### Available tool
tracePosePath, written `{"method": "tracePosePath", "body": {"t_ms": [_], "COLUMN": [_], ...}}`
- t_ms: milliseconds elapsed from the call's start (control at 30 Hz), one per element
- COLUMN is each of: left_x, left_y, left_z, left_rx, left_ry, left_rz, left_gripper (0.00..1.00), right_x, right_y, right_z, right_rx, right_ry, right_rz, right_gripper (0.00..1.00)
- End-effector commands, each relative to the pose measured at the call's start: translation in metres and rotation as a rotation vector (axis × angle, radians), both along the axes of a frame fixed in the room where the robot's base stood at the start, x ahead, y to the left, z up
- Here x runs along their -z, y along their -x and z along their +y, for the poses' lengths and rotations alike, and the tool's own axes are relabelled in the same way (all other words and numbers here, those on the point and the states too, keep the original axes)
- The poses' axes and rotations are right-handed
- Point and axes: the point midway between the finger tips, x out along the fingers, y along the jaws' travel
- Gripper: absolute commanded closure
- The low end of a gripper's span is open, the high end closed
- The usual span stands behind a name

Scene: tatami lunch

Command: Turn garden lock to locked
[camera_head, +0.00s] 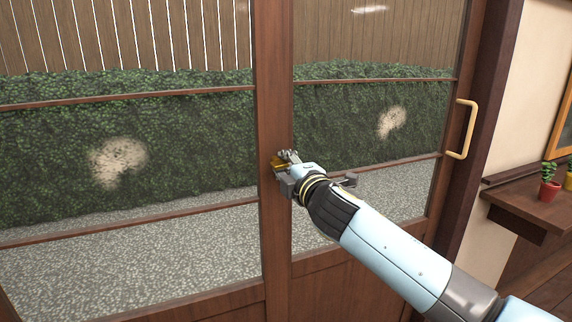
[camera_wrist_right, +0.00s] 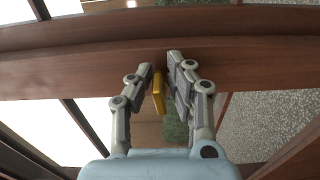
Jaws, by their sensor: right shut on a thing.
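The garden lock (camera_head: 276,160) is a small brass-coloured piece on the dark wooden middle stile of the glazed sliding doors. It also shows in the right wrist view as a yellow tab (camera_wrist_right: 158,92) between the two fingers. My right gripper (camera_head: 284,158) is at the stile, its fingers shut on the lock's tab; the right wrist view shows its fingertips (camera_wrist_right: 160,72) close to the wood. The gripper hides part of the lock in the head view, so I cannot tell which way it is set. My left gripper is not in view.
A pale door handle (camera_head: 467,129) is on the right door's edge. Hedge, fence and gravel show through the glass. My right arm crosses in front of the right door.

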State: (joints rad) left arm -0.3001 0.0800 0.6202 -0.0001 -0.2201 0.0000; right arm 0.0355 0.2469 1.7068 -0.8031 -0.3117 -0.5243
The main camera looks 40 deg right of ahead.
Motion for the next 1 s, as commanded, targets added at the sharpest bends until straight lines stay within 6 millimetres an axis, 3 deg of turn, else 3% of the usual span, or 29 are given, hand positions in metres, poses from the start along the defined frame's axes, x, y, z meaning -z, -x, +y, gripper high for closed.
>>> {"method": "tracePosePath", "body": {"t_ms": [100, 133, 267, 633, 1000], "left_x": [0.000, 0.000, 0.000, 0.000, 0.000], "left_y": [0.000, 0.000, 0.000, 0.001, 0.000], "left_z": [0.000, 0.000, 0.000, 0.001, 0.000], "left_rx": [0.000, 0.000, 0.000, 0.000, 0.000], "left_ry": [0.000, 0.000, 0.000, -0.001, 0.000], "left_rz": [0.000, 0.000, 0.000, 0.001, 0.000], "left_gripper": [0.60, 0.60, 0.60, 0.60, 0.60], "right_x": [-0.001, -0.001, -0.001, 0.001, 0.001], "right_y": [0.000, 0.000, 0.000, 0.009, 0.084], "right_z": [0.001, 0.001, 0.001, 0.002, 0.021], "right_rx": [-0.002, -0.002, -0.002, -0.001, -0.002], "right_ry": [0.000, 0.000, 0.000, 0.001, 0.000], "right_rz": [-0.002, -0.002, -0.002, 0.001, 0.002], "right_gripper": [1.00, 0.82, 0.67, 0.67, 0.67]}}
